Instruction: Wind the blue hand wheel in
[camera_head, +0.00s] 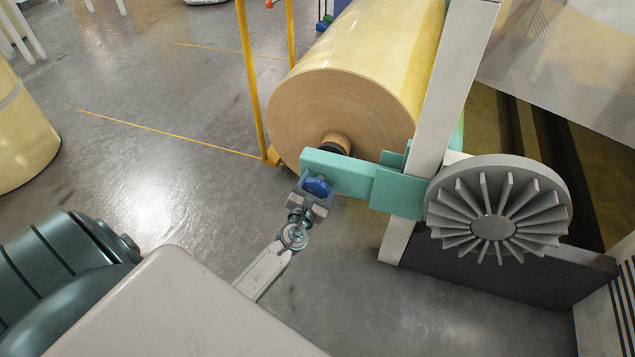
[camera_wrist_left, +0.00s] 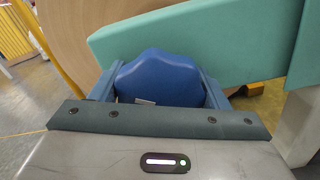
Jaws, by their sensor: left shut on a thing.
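The blue hand wheel (camera_head: 317,187) sits at the left end of a teal arm bracket (camera_head: 340,174), in front of a large tan tape roll (camera_head: 345,110). My left gripper (camera_head: 314,192) is shut on the blue hand wheel. In the left wrist view the blue hand wheel (camera_wrist_left: 160,78) fills the space between the two fingers, and the teal bracket (camera_wrist_left: 200,45) passes just behind it. The hand wheel's far side and its shaft are hidden. My right gripper is in neither view.
A grey finned wheel (camera_head: 495,210) and a pale upright post (camera_head: 450,90) stand right of the bracket. A yellow frame post (camera_head: 251,80) stands left of the roll. A yellow roll (camera_head: 20,135) is at the far left. The grey floor (camera_head: 150,190) between is open.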

